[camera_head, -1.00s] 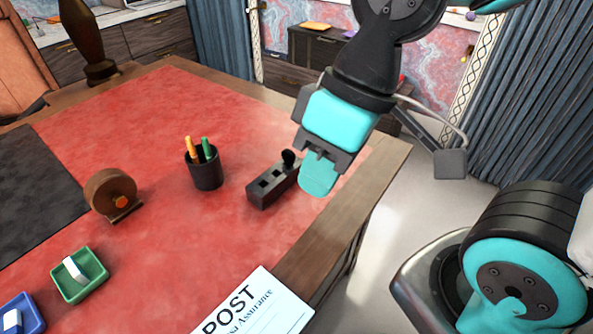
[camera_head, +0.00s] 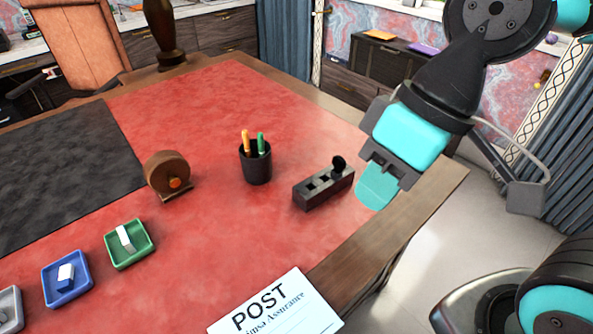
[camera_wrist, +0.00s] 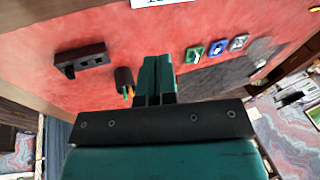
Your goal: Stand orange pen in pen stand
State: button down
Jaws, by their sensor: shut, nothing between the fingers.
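The orange pen (camera_head: 246,141) stands upright in the black pen cup (camera_head: 257,169) beside a green pen (camera_head: 261,143). The cup and its pens show small in the wrist view (camera_wrist: 123,78), left of my fingers. A dark block with square holes (camera_head: 323,187), perhaps the pen stand, lies on the red desk to the right of the cup. A round black knob (camera_head: 339,163) is at its far end. My gripper (camera_head: 374,190) is shut and empty, above the desk's right edge and just right of the block. Its closed fingers also show in the wrist view (camera_wrist: 157,78).
A wooden round holder (camera_head: 167,174) stands left of the cup. Green (camera_head: 130,243), blue (camera_head: 67,278) and grey trays sit at the lower left. A paper marked POST (camera_head: 277,308) lies at the front. The red surface between cup and paper is clear.

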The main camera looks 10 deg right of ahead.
aim_at(313, 191)
jog(key=k, duration=0.5)
jog(key=u, duration=1.1)
jog(key=i, duration=0.65)
jog(key=z, duration=0.1)
